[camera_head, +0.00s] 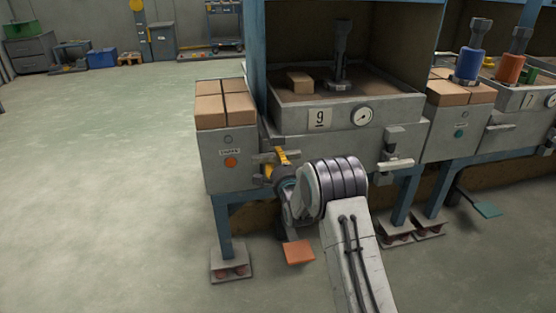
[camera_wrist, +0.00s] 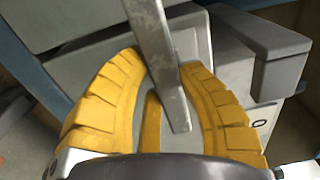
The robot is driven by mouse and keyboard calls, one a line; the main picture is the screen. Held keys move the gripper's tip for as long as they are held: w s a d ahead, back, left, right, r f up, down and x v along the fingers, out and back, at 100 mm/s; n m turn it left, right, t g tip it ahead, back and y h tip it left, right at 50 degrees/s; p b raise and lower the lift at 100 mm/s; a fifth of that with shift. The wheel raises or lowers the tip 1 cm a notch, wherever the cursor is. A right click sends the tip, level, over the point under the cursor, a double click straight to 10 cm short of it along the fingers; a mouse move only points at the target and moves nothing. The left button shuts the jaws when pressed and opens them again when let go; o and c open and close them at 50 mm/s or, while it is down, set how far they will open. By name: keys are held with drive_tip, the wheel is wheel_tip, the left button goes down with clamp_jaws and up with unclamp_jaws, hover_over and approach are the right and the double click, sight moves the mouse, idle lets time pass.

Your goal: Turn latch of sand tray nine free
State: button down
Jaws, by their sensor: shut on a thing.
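Sand tray nine (camera_head: 400,108) sits in the blue-framed station, with a "9" plate and a dial on its front. My gripper (camera_head: 279,158) is at the station's front left, below the tray. Its yellow fingers, also in the wrist view (camera_wrist: 162,75), are closed around a flat grey latch bar (camera_wrist: 157,40). The bar runs from the top edge down between the fingers, leaning slightly. In the head view the fingers and my arm partly hide this latch (camera_head: 262,156). A second latch with a pale handle (camera_head: 396,164) is at the tray's front right, apart from my gripper.
A grey cabinet with an orange button (camera_head: 231,162) and brown blocks (camera_head: 225,106) on top stands close left of my gripper. An orange pedal (camera_head: 299,252) is on the floor below. Another station (camera_head: 520,100) is at the right. The floor at left is clear.

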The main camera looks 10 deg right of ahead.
drive_tip(key=c, duration=0.8)
unclamp_jaws()
drive_tip(key=shift+s+a, duration=0.1)
drive_tip(key=shift+s, duration=5.85)
drive_tip(key=s+r+n+g+p, duration=0.3)
drive_tip(key=s+r+n+p, duration=0.15)
drive_tip(key=r+p, duration=0.65)
drive_tip(key=s+r+n+g+p, duration=0.3)
drive_tip(key=s+r+n+p, duration=0.15)
drive_tip(key=r+p, duration=0.7)
drive_tip(key=s+r+n+g+p, duration=0.3)
drive_tip(key=s+r+p, duration=0.3)
drive_tip(key=s, duration=0.3)
drive_tip(key=s+r+n+g+p, duration=0.2)
drive_tip(key=s+r+n+p, duration=0.1)
drive_tip(key=s+r+p, duration=0.4)
drive_tip(key=s+r+n+g+p, duration=0.3)
drive_tip(key=s+r+p, duration=0.3)
drive_tip(key=s+r, duration=0.4)
drive_tip(key=shift+s+r+g+p, duration=0.2)
drive_tip(key=shift+s+g+p, duration=0.15)
drive_tip(key=shift+s, duration=1.05)
